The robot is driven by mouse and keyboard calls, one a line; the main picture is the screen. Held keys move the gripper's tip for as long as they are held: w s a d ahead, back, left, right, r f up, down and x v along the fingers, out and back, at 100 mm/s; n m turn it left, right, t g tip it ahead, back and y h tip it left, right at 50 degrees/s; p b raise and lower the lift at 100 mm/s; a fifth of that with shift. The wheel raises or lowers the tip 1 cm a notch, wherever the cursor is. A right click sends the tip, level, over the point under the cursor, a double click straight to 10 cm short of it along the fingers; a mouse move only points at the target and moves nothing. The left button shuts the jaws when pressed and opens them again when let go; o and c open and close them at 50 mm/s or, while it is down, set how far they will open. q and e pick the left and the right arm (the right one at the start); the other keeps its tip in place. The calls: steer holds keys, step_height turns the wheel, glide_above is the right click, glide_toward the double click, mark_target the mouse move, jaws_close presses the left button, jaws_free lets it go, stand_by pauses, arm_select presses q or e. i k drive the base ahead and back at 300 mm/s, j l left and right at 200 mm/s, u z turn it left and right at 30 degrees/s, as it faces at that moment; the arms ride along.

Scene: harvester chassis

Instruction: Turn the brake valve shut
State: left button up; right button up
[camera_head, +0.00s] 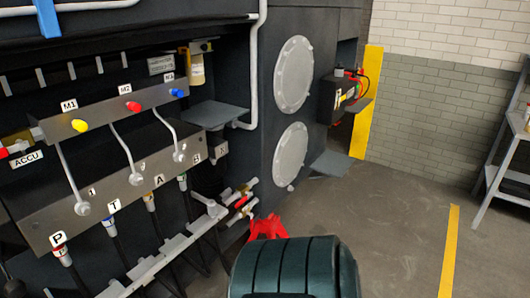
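No part is labelled as a brake valve in the head view, so I cannot tell which one it is. A red handle (14,148) shows at the left edge beside brass fittings, just above the ACCU label (27,158). Small brass valves (243,192) with a red handle (241,202) stick out low on the chassis, near the middle. Yellow, red and blue knobs (133,106) sit on the metal block marked M1 and M2. Neither of my grippers is in view.
Labelled hose ports (114,206) line the lower metal plate. A grey shelf (212,113) juts out above the brass valves. A red piece (266,226) stands low in the middle, partly hidden. Open floor (400,235) lies to the right, with a metal table (505,165) at the far right.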

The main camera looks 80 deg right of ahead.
mark_target(245, 198)
steer(key=k+l+z, duration=0.1)
steer(key=z, duration=2.15)
steer(key=k+l, duration=0.05)
steer(key=l, duration=0.05)
